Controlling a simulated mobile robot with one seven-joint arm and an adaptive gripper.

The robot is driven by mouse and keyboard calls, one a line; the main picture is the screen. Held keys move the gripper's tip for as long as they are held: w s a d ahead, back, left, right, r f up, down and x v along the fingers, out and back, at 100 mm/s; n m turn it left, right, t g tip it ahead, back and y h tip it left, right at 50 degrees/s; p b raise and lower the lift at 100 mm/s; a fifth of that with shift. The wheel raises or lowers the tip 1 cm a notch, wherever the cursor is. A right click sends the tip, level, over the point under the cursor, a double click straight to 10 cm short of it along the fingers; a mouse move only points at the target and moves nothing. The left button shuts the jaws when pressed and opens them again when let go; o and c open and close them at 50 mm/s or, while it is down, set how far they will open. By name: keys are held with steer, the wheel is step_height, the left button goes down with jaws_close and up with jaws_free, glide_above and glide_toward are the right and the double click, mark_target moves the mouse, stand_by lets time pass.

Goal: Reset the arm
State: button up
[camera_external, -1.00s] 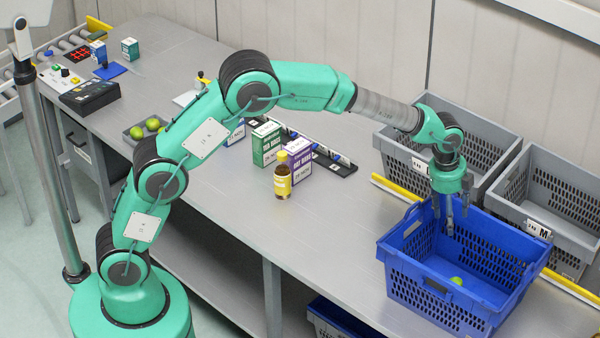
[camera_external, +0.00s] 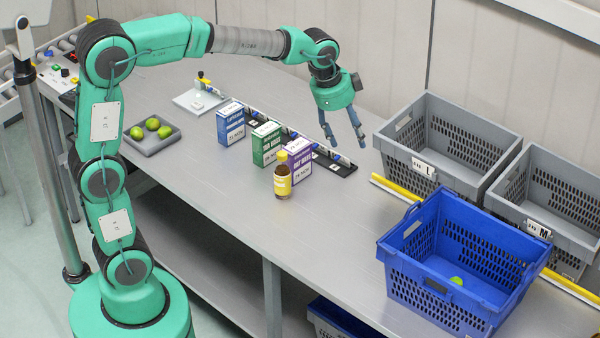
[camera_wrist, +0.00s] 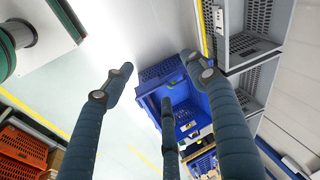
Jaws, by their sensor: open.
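My gripper (camera_external: 342,134) is open and empty. It hangs in the air above the back part of the grey table, by the black strip behind the boxes and left of the grey totes. In the wrist view its spread blue-grey fingers (camera_wrist: 157,95) have nothing between them that they hold. My green arm reaches back over the table from its round base at the lower left. The blue tote (camera_external: 408,262) stands at the right front of the table with a lime (camera_external: 456,281) inside. The blue tote also shows beyond the fingers in the wrist view (camera_wrist: 187,108).
A brown bottle (camera_external: 283,178) stands before the purple box (camera_external: 299,160), green box (camera_external: 266,146) and blue box (camera_external: 230,124). Grey totes (camera_external: 440,165) (camera_external: 555,200) stand at the back right. A grey tray (camera_external: 155,147) holds limes. The table's middle front is clear.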

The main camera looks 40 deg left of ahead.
steer(key=s+a+r+n+t, duration=0.1)
steer(key=s+a+r+n, duration=0.1)
steer(key=s+a+n, duration=0.4)
steer(key=s+a+r+n, duration=0.1)
steer(key=s+a+r, duration=0.1)
steer(key=s+a, duration=0.7)
steer(key=s+a+f+n, duration=0.2)
steer(key=s+n, duration=0.1)
steer(key=s, duration=0.4)
steer(key=s+a+f+n+t+y, duration=0.1)
steer(key=s+a+f+n, duration=0.1)
steer(key=s, duration=0.6)
steer(key=shift+a+f+n+p, duration=0.2)
steer(key=shift+a+n+p, duration=0.1)
steer(key=shift+a+n, duration=0.45)
steer(key=c, duration=0.4)
steer(key=shift+o, duration=0.2)
steer(key=shift+a+r, duration=0.1)
